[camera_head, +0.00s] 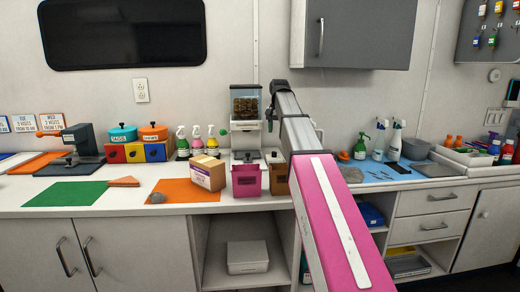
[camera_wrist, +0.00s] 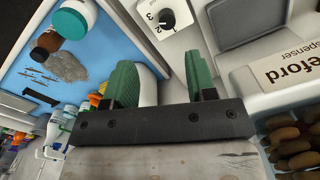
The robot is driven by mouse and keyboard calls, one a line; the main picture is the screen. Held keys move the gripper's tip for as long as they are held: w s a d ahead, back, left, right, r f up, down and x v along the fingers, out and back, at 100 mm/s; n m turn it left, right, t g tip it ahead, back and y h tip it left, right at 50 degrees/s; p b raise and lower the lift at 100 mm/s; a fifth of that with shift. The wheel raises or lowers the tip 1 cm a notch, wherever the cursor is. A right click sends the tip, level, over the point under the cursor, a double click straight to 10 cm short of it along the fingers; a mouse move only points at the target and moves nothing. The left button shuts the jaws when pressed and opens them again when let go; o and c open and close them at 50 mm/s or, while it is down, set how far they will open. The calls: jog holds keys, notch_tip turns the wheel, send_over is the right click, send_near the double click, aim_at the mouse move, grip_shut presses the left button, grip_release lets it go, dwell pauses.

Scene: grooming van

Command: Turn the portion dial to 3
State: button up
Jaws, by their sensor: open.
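The portion dial (camera_wrist: 167,17) is a black round knob on a white plate at the top of the wrist view, with the numerals 2 and 3 beside it. I cannot clearly tell which number it points to. The food dispenser (camera_head: 246,103), a clear hopper of brown kibble on a pale body, stands on the counter in the head view. My gripper (camera_wrist: 161,78) is open, its two green-padded fingers apart with nothing held between them. The dial lies beyond the fingertips, apart from them. In the head view my arm reaches beside the dispenser's right side, and I cannot make out the dial there.
A pink bin (camera_head: 247,181) and a brown bin (camera_head: 278,178) stand in front of the dispenser. A cardboard box (camera_head: 208,173) is to their left, with pump bottles behind it. A blue mat (camera_head: 377,173) with tools lies right of my arm. A grey cabinet (camera_head: 360,32) hangs above.

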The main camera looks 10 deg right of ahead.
aim_at(274, 154)
jog(key=f, duration=0.7)
jog(key=w+a+f, duration=0.1)
jog(key=f, duration=0.3)
jog(key=shift+r, duration=0.1)
jog(key=c, duration=0.9)
